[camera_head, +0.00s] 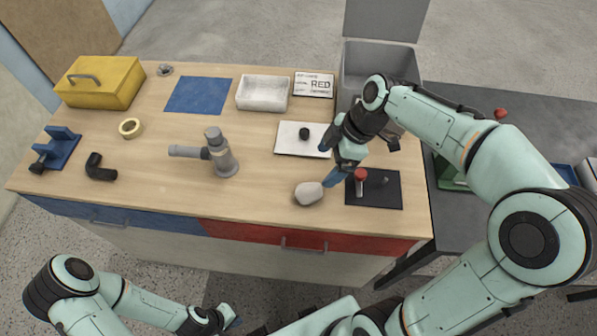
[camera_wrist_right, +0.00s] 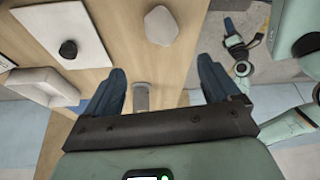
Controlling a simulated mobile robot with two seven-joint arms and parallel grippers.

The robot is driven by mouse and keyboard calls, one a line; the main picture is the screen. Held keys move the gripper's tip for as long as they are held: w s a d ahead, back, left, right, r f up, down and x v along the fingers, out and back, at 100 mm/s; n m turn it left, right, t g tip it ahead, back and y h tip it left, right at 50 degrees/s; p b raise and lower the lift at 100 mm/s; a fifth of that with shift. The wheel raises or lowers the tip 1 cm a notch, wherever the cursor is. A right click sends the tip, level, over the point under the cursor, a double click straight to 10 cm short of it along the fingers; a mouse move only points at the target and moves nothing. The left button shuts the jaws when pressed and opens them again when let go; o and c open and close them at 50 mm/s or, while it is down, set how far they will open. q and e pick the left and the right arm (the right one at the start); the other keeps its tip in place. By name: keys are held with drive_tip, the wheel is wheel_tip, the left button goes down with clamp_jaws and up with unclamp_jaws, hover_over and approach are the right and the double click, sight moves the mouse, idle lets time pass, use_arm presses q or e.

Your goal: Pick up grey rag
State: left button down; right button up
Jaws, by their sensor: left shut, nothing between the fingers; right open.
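The grey rag (camera_head: 309,193) looks like a small pale crumpled lump on the wooden worktop, near its front edge. In the right wrist view the rag (camera_wrist_right: 161,25) lies at the top, beyond the fingertips and apart from them. My right gripper (camera_head: 328,162) is open and empty, above the worktop just behind and to the right of the rag. Its two blue fingers (camera_wrist_right: 161,82) show spread apart in the wrist view. My left gripper (camera_head: 230,318) is shut and empty, low in front of the bench, far from the rag.
A grey tap (camera_head: 222,158) stands left of the rag. A black mat (camera_head: 387,195) with a red-topped piece (camera_head: 360,178) lies close on the right. A white board (camera_head: 288,140) with a black knob (camera_head: 304,133) lies behind. The worktop between tap and rag is clear.

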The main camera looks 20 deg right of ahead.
hover_over(309, 190)
drive_tip(key=d, duration=0.2)
drive_tip(key=f, duration=0.6)
drive_tip(key=shift+s+a+f, duration=0.2)
drive_tip(key=shift+s+f, duration=0.05)
drive_tip(key=shift+s, duration=0.15)
drive_tip(key=shift+d+x, duration=0.15)
drive_tip(key=shift+x, duration=1.4)
drive_tip(key=shift+d+x, duration=0.15)
drive_tip(key=shift+x, duration=1.4)
drive_tip(key=shift+f, duration=0.1)
drive_tip(key=shift+c, duration=0.3)
drive_tip(key=c, duration=1)
